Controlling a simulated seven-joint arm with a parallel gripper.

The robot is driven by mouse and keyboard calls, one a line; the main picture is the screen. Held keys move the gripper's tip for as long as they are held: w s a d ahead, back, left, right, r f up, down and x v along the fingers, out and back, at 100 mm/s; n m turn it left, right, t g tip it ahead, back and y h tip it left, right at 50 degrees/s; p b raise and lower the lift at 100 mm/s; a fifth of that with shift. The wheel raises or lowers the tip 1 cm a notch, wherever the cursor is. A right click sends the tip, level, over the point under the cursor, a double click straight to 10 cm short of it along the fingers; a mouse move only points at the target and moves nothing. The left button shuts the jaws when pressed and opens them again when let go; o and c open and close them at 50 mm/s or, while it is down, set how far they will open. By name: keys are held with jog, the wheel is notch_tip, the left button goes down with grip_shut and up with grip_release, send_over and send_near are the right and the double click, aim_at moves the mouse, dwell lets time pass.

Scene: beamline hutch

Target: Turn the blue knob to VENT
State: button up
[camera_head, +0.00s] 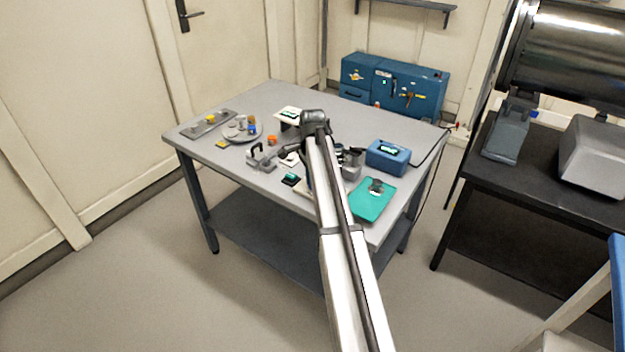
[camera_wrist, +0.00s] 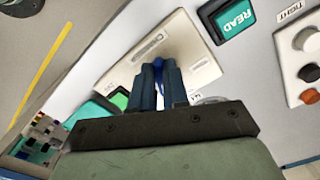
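In the wrist view, the blue knob (camera_wrist: 158,63) shows as a narrow blue piece between my fingertips. It stands on a cream panel (camera_wrist: 192,48) with small printed labels. My gripper (camera_wrist: 158,72) has its two dark fingers close together on either side of the knob, and it looks shut on it. The fingers cover most of the knob, so its pointing direction cannot be told. A VENT marking cannot be read. In the head view, my arm hides the knob.
On the grey table (camera_head: 225,112) stand a blue box (camera_head: 388,157), a teal mat (camera_head: 369,207) and a round tray (camera_head: 232,137). The table's back middle is clear.

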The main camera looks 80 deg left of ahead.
grip_shut()
jog(key=shift+n, duration=0.3)
jog(key=n, duration=0.3)
jog(key=shift+w+d+n, duration=0.1)
jog(key=shift+d+n, duration=0.05)
jog(key=shift+n, duration=0.15)
jog(key=n, duration=0.4)
jog(key=shift+w+d+n, duration=0.1)
jog(key=shift+w+n, duration=0.05)
jog(key=shift+n, duration=0.15)
jog(key=n, duration=0.4)
jog(key=shift+w, duration=0.2)
jog(key=shift+w+n, duration=0.15)
jog(key=shift+n, duration=2.25)
